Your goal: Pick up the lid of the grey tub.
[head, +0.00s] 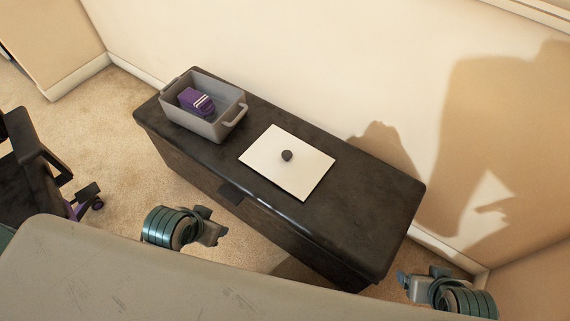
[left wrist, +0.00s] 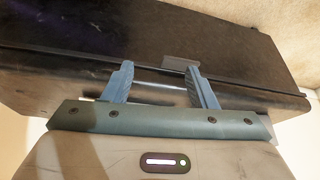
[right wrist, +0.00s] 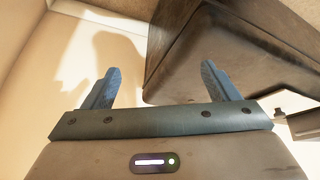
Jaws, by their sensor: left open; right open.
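The grey tub (head: 205,128) stands open at the left end of a dark cabinet, with a purple item (head: 194,101) with white stripes inside it. The white rectangular lid (head: 272,162) with a dark round knob (head: 287,155) lies flat on the cabinet top, right of the tub and apart from it. My left gripper (head: 216,235) is in front of the cabinet, open and empty; its fingers also show in the left wrist view (left wrist: 160,85). My right gripper (head: 405,281) is off the cabinet's right end, open and empty; its fingers show in the right wrist view (right wrist: 160,85).
The dark cabinet (head: 360,205) stands close to a cream wall (head: 300,60) behind it. A black chair (head: 30,170) stands at the far left on the carpet. The cabinet top right of the lid is clear.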

